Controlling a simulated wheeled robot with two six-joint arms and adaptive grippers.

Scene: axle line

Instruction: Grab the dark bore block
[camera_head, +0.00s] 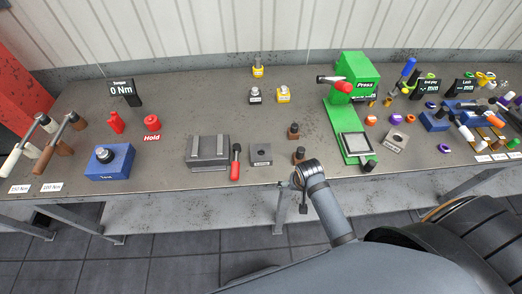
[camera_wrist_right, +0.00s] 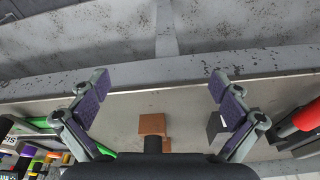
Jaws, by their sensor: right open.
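The dark bore block (camera_head: 261,155) is a small dark square block with a round hole in its top. It sits near the table's front edge, between a red-handled tool and two brown blocks. In the right wrist view the dark block (camera_wrist_right: 215,126) shows beside the right-hand finger, partly hidden by it. My right gripper (camera_wrist_right: 160,82) is open and empty, its purple-padded fingers spread wide. In the head view my right arm reaches the front edge, to the right of the dark block. My left gripper is not in view.
Two brown blocks (camera_head: 298,156) stand right of the dark block; one shows between my fingers in the wrist view (camera_wrist_right: 152,124). A red handle (camera_head: 235,165) and a grey fixture (camera_head: 207,152) are to the left. A green press (camera_head: 345,110) stands to the right.

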